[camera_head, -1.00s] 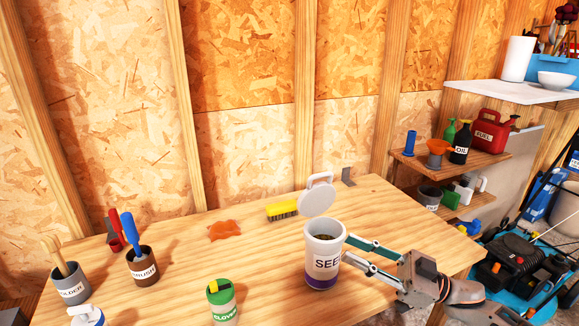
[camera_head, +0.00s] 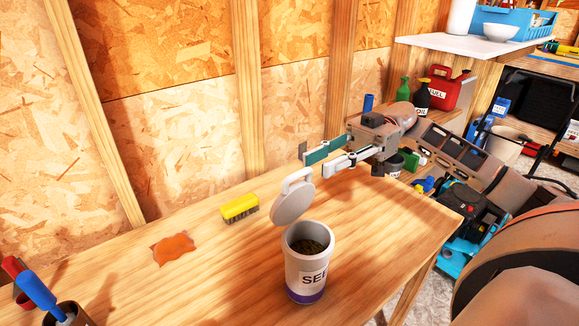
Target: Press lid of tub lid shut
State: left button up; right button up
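The white seed tub (camera_head: 303,272) stands upright on the wooden bench, with a "SEE…" label and a purple base band. Its lid (camera_head: 292,204) is raised, tilted up at the back of the rim, with a loop handle on it. The dark contents show in the open mouth. My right gripper (camera_head: 316,165) is behind and above the lid, its two fingers spread apart and pointing left. The fingertips are close to the lid's handle; I cannot tell whether they touch it. Nothing shows between the fingers. My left gripper is not in view.
A yellow brush (camera_head: 239,207) and an orange cloth (camera_head: 173,248) lie left of the tub on the bench (camera_head: 215,285). A pot with a blue-handled tool (camera_head: 36,291) stands at the lower left. A fuel can (camera_head: 440,92) sits on the right shelf.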

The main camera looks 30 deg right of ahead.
aim_at(298, 172)
jog(key=a, duration=0.2)
jog(key=s+a+p, duration=0.1)
jog(key=a, duration=0.2)
jog(key=shift+a+r, duration=0.15)
jog(key=shift+a, duration=0.75)
grip_shut()
